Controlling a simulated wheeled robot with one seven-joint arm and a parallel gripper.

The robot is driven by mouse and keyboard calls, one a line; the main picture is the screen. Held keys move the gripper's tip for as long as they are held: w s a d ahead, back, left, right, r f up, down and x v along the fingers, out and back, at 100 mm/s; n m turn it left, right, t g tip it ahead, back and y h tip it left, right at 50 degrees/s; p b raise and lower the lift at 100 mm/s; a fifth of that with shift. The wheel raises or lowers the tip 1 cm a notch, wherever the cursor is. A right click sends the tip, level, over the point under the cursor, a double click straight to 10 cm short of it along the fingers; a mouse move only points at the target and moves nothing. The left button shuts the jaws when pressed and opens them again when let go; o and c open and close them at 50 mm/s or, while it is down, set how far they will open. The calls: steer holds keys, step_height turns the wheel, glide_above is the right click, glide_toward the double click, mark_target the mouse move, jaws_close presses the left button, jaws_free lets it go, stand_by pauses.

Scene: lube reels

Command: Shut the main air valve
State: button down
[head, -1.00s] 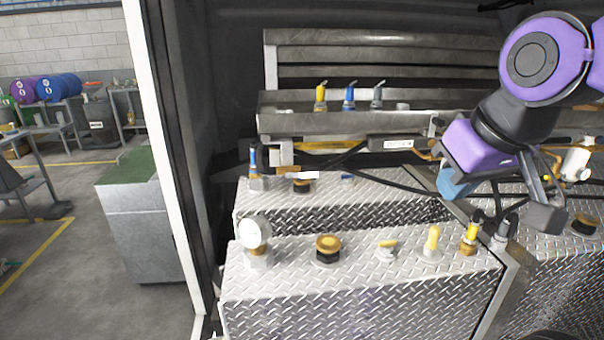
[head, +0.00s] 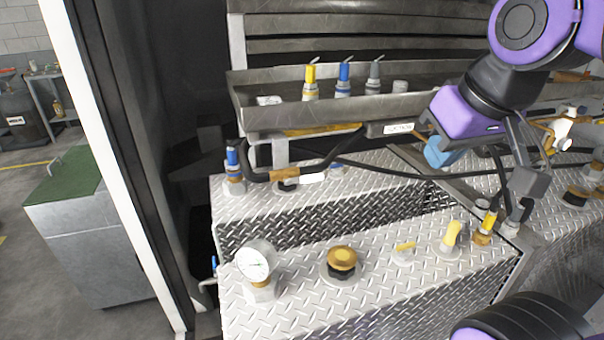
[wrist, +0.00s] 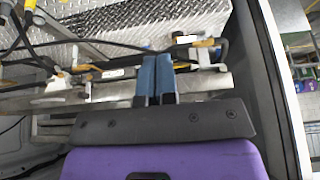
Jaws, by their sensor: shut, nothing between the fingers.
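No valve carries a readable label, so I cannot tell which is the main air valve. A small blue-handled fitting (head: 213,264) sticks out at the lower left side of the front diamond-plate tank (head: 300,315). My gripper (head: 438,155) is in the air above the tanks at right, well apart from both. Its blue fingers are together and empty in the wrist view (wrist: 156,78). Part of the rear tank top is hidden behind hoses.
A pressure gauge (head: 253,262) and a gold cap (head: 341,260) stand on the front tank. A metal shelf (head: 290,118) with coloured nozzles spans the back. Black hoses (head: 410,172) cross the rear.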

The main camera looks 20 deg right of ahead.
steer(key=shift+s, duration=0.15)
steer(key=c, duration=1.6)
jaws_free()
steer(key=o, duration=0.4)
steer(key=shift+w+a, duration=0.2)
steer(key=shift+c, duration=0.2)
steer(key=shift+o, duration=1.2)
steer(key=w+a+m+t+y, duration=0.1)
steer(key=w+a+m, duration=0.2)
steer(key=w, duration=0.5)
steer(key=w+a+f+m+t+y, duration=0.1)
steer(key=w+a+m+t+y, duration=0.1)
steer(key=w+a, duration=0.3)
steer(key=w+m, duration=0.1)
steer(key=w, duration=0.1)
steer(key=shift+w+a+t, duration=0.3)
steer(key=shift+w+a, duration=0.1)
steer(key=w+a+f+m+t+h, duration=0.1)
steer(key=w+a+f+m, duration=0.1)
steer(key=w+m, duration=0.15)
steer(key=w+a+f+m+t, duration=0.1)
steer(key=w+a+f+m, duration=0.15)
steer(key=w, duration=0.25)
steer(key=m+h, duration=1.4)
glide_toward(309, 180)
steer(key=d, duration=0.1)
steer(key=shift+t, duration=0.3)
steer(key=x, duration=1)
steer(key=shift+w+f, duration=0.35)
steer(key=shift+w, duration=0.05)
